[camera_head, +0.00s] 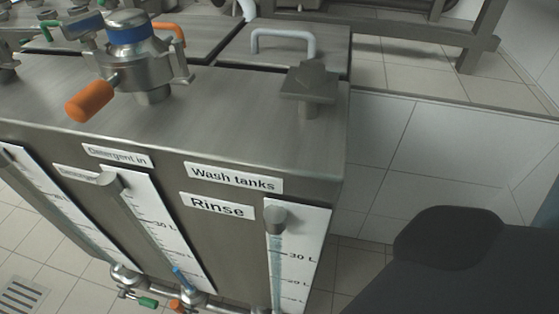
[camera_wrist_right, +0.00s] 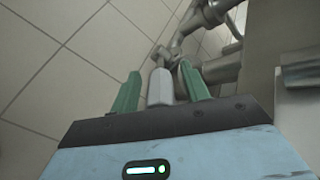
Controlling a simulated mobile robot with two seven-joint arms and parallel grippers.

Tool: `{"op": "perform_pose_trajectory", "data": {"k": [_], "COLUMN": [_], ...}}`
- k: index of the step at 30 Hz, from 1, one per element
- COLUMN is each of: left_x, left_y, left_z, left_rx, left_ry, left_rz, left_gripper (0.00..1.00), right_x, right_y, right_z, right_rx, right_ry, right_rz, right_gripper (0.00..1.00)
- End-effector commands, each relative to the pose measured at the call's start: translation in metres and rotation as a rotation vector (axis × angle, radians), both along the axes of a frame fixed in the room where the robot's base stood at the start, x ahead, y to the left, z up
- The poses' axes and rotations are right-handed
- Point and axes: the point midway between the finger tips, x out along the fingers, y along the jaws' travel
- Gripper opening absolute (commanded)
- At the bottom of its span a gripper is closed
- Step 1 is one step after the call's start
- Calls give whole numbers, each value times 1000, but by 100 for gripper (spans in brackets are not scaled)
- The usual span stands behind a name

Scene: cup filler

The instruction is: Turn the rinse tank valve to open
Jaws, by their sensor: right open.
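The rinse tank, labelled "Rinse" (camera_head: 218,206), is at the right end of the steel wash tank unit in the head view, with a level gauge (camera_head: 296,250) on its front. Its valve is not seen in the head view. In the right wrist view, a light grey valve handle (camera_wrist_right: 160,88) on steel pipework (camera_wrist_right: 185,45) lies between the two green fingers of my right gripper (camera_wrist_right: 160,68). The gripper is open. I cannot tell whether the fingers touch the handle. My left gripper is in neither view.
Green-handled (camera_head: 148,302) and orange-handled (camera_head: 176,305) valves are at the lower front of the neighbouring tanks. A clamp fitting with an orange handle (camera_head: 90,101) stands on top. My dark arm link fills the lower right of the head view. Tiled floor (camera_wrist_right: 45,50) lies beside the pipework.

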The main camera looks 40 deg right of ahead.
Motion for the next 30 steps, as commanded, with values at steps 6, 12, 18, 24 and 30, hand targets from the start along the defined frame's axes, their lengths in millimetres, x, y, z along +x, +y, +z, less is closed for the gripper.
{"op": "perform_pose_trajectory", "data": {"k": [6, 12, 18, 24, 30], "left_x": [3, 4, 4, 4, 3], "left_y": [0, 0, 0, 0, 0], "left_z": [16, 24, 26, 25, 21], "left_rx": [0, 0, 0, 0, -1], "left_ry": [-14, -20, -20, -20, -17], "left_rz": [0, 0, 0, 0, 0], "left_gripper": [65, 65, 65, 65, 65], "right_x": [-23, -39, -44, -44, -40], "right_y": [-19, -31, -35, -35, -44], "right_z": [23, 37, 41, 41, 31], "right_rx": [-2, 0, -1, -1, -12], "right_ry": [0, -1, 0, 0, 31], "right_rz": [1, 0, 0, 0, -19], "right_gripper": [46, 46, 46, 46, 20]}}
